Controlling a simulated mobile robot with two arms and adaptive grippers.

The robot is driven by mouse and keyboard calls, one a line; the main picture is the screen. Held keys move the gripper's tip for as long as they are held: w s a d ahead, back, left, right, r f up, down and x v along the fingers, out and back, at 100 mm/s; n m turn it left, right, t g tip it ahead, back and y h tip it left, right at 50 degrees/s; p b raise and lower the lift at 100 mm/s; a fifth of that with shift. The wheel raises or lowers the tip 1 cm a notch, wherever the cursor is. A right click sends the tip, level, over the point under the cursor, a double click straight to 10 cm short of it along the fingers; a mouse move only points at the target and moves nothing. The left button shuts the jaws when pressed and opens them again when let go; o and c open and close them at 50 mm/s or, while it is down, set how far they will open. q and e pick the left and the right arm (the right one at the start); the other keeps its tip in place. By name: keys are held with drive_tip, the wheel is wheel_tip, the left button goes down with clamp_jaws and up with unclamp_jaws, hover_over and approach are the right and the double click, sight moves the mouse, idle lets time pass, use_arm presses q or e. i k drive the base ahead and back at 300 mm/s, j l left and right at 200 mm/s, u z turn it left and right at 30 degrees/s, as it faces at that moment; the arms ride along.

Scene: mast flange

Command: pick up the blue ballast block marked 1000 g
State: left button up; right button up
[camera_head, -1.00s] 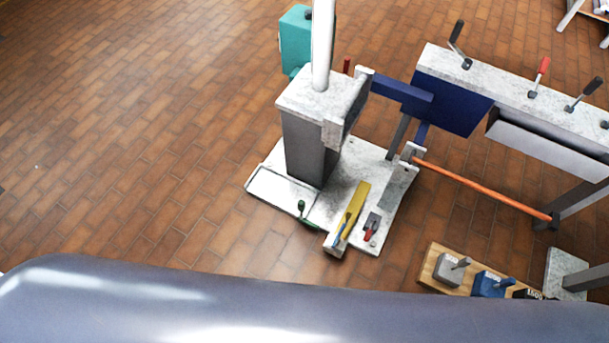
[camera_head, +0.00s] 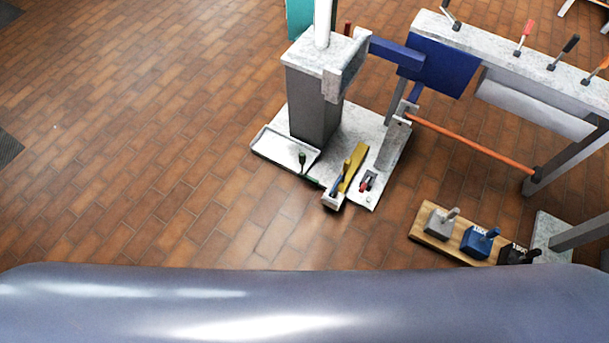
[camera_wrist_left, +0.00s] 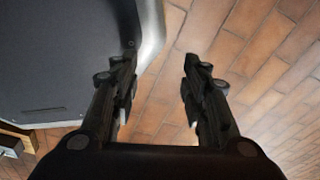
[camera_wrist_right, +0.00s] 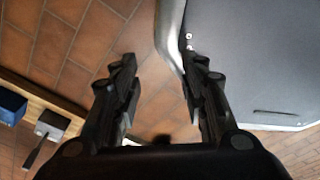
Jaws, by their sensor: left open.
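The blue ballast block (camera_head: 480,241) with an upright handle sits on a wooden board at the lower right of the head view, between a grey block (camera_head: 438,222) and a black block (camera_head: 515,254). Its marking is too small to read. In the right wrist view a blue block (camera_wrist_right: 12,105) shows at the left edge, partly cut off, beside the grey block (camera_wrist_right: 54,124). My right gripper (camera_wrist_right: 158,62) is open and empty, apart from the blocks. My left gripper (camera_wrist_left: 160,66) is open and empty above the floor. Neither gripper shows in the head view.
The wooden board (camera_head: 418,231) lies near a grey stand foot (camera_head: 548,232). A mast base plate (camera_head: 385,163) with tools stands at the middle, and a rack with an orange bar (camera_head: 470,144) at the right. The tiled floor at left is clear.

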sight(477, 242)
drive_tip(key=z, duration=1.95)
